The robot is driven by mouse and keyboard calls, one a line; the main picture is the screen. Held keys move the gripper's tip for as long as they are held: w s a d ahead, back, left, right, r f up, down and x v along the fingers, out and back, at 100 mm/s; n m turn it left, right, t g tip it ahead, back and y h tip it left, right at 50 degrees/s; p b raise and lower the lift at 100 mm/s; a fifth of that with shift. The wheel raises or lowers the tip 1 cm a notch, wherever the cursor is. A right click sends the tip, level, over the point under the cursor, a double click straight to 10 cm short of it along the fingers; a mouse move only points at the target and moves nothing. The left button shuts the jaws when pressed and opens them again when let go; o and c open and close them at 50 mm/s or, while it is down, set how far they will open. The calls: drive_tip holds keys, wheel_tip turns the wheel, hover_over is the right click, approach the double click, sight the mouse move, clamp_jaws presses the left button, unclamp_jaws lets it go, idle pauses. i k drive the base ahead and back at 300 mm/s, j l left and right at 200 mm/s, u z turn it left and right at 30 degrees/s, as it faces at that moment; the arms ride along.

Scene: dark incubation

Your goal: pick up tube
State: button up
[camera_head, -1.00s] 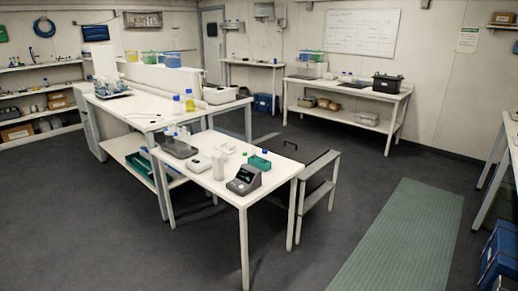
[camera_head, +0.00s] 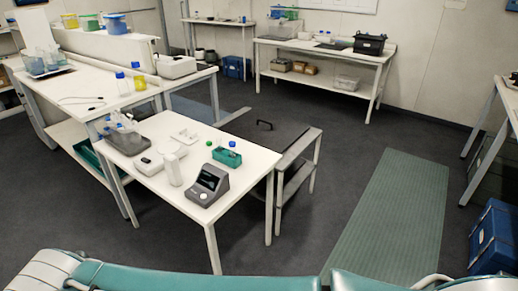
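No tube can be told for sure. On the white table (camera_head: 254,172) in the middle stands a small green rack (camera_head: 228,158) near the right edge. A blue-capped item (camera_head: 232,144) shows at the rack's back; I cannot tell whether it is in the rack or behind it. A small green item (camera_head: 209,143) lies left of the rack. My gripper is not in view. Teal parts of my own body cross the bottom of the picture.
A grey device (camera_head: 207,184) stands at the table's front, with white containers (camera_head: 175,167) to its left. A grey tray (camera_head: 127,142) holds bottles at the left end. A green floor mat (camera_head: 390,215) lies at right, near a blue crate (camera_head: 495,238).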

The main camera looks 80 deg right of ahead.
sight(219, 145)
drive_tip(key=z, duration=2.4)
drive_tip(key=i+j+z, duration=0.1)
drive_tip(key=j, duration=0.45)
drive_tip(key=i+j, duration=0.15)
drive_tip(key=j, duration=0.35)
drive_tip(key=i+j+z, duration=0.15)
drive_tip(key=j, duration=0.4)
drive_tip(key=i+j+z, duration=0.15)
drive_tip(key=i+j, duration=0.3)
drive_tip(key=i+j+z, duration=0.15)
drive_tip(key=i+j, duration=0.25)
drive_tip(key=i+j+z, duration=0.15)
drive_tip(key=i+j, duration=0.25)
drive_tip(key=j, duration=0.2)
drive_tip(key=k+l+u, duration=0.1)
drive_tip(key=l, duration=0.1)
